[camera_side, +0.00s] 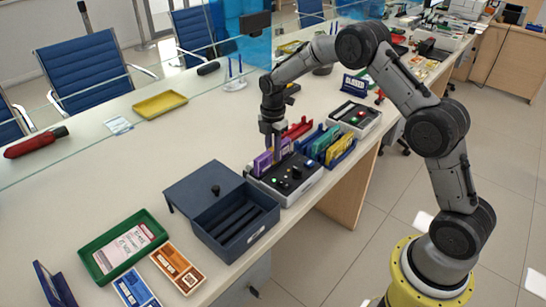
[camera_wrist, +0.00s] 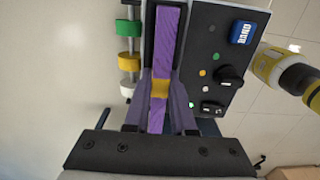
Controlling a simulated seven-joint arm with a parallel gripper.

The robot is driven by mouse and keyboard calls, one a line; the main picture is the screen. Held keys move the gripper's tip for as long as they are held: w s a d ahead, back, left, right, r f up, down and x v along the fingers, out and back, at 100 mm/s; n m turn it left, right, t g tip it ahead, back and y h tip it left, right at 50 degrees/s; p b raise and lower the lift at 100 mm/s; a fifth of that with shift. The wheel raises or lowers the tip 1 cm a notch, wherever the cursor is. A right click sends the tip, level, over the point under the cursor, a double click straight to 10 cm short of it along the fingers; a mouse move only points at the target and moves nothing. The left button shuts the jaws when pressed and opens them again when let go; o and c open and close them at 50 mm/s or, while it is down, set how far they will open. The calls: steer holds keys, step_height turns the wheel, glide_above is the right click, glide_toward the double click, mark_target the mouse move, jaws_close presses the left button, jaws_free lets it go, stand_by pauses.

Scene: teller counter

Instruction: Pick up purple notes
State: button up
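The purple notes (camera_side: 262,163) stand on edge in a slot beside a dark control panel in the side view. In the wrist view the purple notes (camera_wrist: 167,45) run lengthwise between dark slot walls, with a yellow band around them. My gripper (camera_side: 271,148) points straight down at the notes. In the wrist view my gripper (camera_wrist: 160,88) has one finger on each side of the notes near the band. The fingers are very close to the notes, but I cannot tell whether they press on them. The notes' lower part is hidden in the slot.
The control panel (camera_side: 291,178) with buttons and knobs is right beside the notes. Red notes (camera_side: 299,127) and a blue holder (camera_side: 334,153) with coloured bundles stand close by. An open dark cash box (camera_side: 250,232) and a green tray (camera_side: 90,250) are in front. The left counter is mostly clear.

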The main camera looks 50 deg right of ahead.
jaws_close()
steer(key=shift+r, duration=0.1)
